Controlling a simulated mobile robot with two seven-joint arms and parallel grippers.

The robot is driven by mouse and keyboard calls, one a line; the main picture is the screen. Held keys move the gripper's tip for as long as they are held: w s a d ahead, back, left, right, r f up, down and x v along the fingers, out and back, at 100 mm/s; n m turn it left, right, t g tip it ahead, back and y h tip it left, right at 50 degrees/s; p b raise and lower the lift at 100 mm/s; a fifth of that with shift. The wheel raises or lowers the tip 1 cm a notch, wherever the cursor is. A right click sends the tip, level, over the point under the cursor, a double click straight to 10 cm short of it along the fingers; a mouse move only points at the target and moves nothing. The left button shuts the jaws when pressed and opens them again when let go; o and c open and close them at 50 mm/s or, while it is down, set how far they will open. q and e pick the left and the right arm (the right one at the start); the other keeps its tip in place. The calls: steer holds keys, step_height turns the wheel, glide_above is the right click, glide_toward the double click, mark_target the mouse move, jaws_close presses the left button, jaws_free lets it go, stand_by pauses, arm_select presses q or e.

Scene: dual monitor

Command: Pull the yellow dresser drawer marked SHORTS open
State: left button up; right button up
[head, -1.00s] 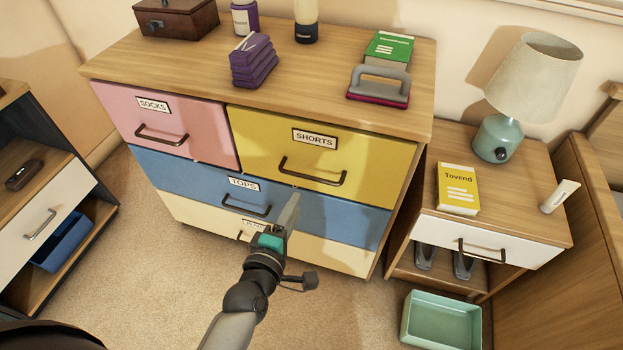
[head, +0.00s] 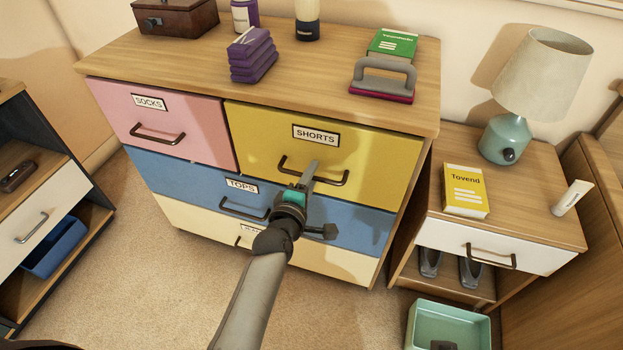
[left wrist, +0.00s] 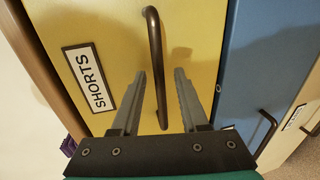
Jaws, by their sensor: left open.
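The yellow SHORTS drawer (head: 375,150) is at the upper right of the dresser and looks shut. Its dark bar handle (head: 318,178) runs across its front below the SHORTS label (head: 315,136). My left gripper (head: 311,172) is in front of this handle and hides part of it. In the left wrist view my left gripper (left wrist: 160,85) is open, its two fingers pointing at the yellow front (left wrist: 110,30). The handle (left wrist: 155,60) shows between the fingers, nearer the left one. I cannot tell whether they touch it. My right gripper is not in view.
The pink SOCKS drawer (head: 190,115) is left of the yellow one, and the blue TOPS drawer (head: 340,220) is below. A nightstand (head: 555,215) with a lamp (head: 535,85) stands at the right. A green bin (head: 420,325) is on the floor. Carpet (head: 160,280) is clear in front.

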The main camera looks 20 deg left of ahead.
arm_select(q)
steer(key=shift+w, duration=0.2)
steer(key=shift+c, duration=0.3)
jaws_close()
stand_by(1.1)
